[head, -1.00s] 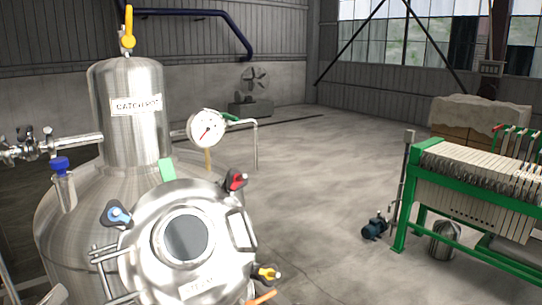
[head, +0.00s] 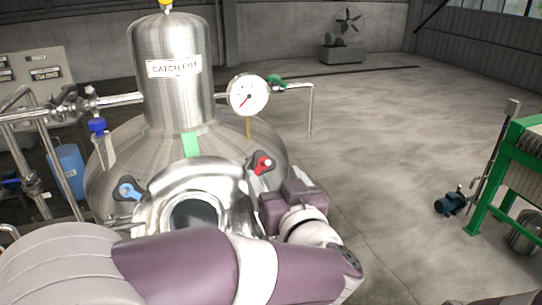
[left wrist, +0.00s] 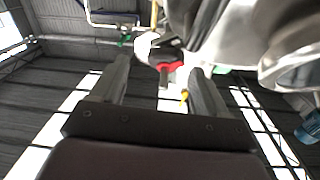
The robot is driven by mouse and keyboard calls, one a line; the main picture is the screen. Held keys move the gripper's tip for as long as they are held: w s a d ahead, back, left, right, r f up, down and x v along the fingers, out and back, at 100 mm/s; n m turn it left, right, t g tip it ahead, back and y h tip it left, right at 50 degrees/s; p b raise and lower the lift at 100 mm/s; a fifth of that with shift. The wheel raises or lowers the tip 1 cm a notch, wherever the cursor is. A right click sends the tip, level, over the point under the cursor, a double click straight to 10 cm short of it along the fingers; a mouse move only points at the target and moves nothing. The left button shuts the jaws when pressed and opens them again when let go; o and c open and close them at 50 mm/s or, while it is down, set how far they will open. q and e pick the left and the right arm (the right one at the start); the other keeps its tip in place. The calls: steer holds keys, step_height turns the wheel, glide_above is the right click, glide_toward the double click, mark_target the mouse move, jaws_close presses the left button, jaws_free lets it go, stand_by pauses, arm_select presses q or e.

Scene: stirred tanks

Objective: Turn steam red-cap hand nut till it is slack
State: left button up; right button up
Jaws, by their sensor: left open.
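The red-cap hand nut (head: 262,163) sits at the upper right rim of the round steel manway lid (head: 205,180) on the vessel. My left arm crosses the bottom of the head view and covers the lid's lower part. My left gripper (head: 292,197) is just right of and below the red nut; its fingertips are hidden there. In the left wrist view the open gripper (left wrist: 160,65) has one finger either side of the red cap (left wrist: 168,66), which shows between them. I cannot tell whether either finger touches it. My right gripper is not in view.
A blue-cap nut (head: 128,190) is at the lid's upper left. The pressure gauge (head: 248,95) and a bent pipe (head: 310,105) stand behind the red nut. The catchpot dome (head: 172,100) rises behind the lid. Open floor lies to the right, before a green frame (head: 495,185).

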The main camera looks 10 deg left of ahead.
mark_target(265, 169)
arm_select(q)
steer(key=x, duration=0.2)
steer(key=shift+w+a+r+p, duration=0.1)
steer(key=shift+w+a+p, duration=0.15)
steer(key=shift+a+p, duration=0.15)
steer(key=shift+a, duration=0.6)
steer(key=shift+w+d, duration=0.2)
steer(key=shift+d, duration=0.1)
steer(key=shift+c, duration=0.2)
steer(key=shift+w+d, duration=0.1)
steer(key=c, duration=1)
steer(key=shift+a, duration=0.25)
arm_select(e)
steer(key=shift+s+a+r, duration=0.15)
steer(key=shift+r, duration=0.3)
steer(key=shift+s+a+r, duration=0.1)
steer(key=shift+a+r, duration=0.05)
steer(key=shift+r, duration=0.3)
arm_select(q)
steer(key=shift+d, duration=0.1)
